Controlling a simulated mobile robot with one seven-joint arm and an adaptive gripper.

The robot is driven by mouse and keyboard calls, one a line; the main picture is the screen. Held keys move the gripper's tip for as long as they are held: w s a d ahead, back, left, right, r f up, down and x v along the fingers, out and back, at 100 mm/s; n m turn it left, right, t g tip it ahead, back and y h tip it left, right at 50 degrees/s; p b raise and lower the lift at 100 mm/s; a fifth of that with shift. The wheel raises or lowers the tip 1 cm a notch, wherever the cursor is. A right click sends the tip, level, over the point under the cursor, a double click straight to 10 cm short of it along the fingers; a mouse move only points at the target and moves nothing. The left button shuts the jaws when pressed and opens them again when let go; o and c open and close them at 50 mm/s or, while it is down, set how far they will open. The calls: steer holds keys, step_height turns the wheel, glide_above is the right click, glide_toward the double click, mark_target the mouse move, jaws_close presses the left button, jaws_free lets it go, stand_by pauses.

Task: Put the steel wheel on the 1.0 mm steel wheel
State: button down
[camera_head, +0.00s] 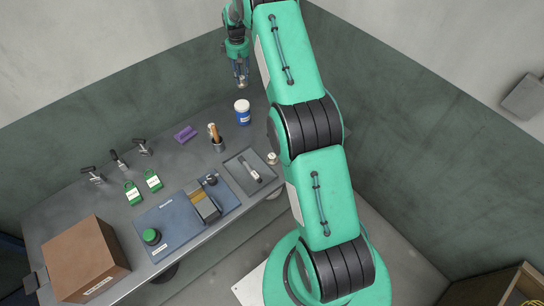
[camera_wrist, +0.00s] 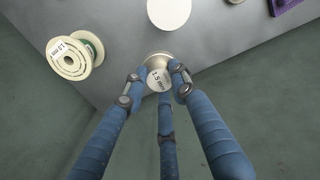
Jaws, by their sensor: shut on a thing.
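My gripper (camera_wrist: 157,84) is shut on a small pale wheel with a round "1.5 mm" label (camera_wrist: 159,78), its fingers around the rim. In the wrist view the held wheel appears over the table's back edge. In the head view my gripper (camera_head: 241,80) is above the back of the table, behind the white jar; the wheel is too small there to read. A cream spool labelled "1.0 mm" (camera_wrist: 70,62) is on the table to the left in the wrist view, apart from my fingers. I cannot make this spool out in the head view, where my arm covers that area.
A white-lidded jar with a blue label (camera_head: 243,112) stands near my gripper; its lid (camera_wrist: 169,12) shows in the wrist view. A purple block (camera_head: 185,134), a cup with a brush (camera_head: 215,138) and a grey tray (camera_head: 232,172) are nearby. Walls stand close behind.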

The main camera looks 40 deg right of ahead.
steer(key=s+a+f+b, duration=0.1)
steer(key=s+a, duration=0.4)
steer(key=s, duration=1.2)
steer(key=s+a+b, duration=0.2)
steer(key=s+a, duration=0.4)
steer(key=s, duration=1)
steer(key=s+a+f+b, duration=0.1)
steer(key=s+a, duration=0.4)
steer(key=s, duration=1.2)
steer(key=f, duration=0.5)
steer(key=shift+w+d, duration=0.1)
steer(key=shift+w, duration=0.25)
steer(key=shift+w, duration=0.1)
steer(key=b, duration=0.2)
glide_above(272, 156)
steer(key=shift+f, duration=0.8)
steer(key=shift+f, duration=0.1)
steer(key=shift+f+b, duration=0.75)
steer(key=shift+f, duration=0.9)
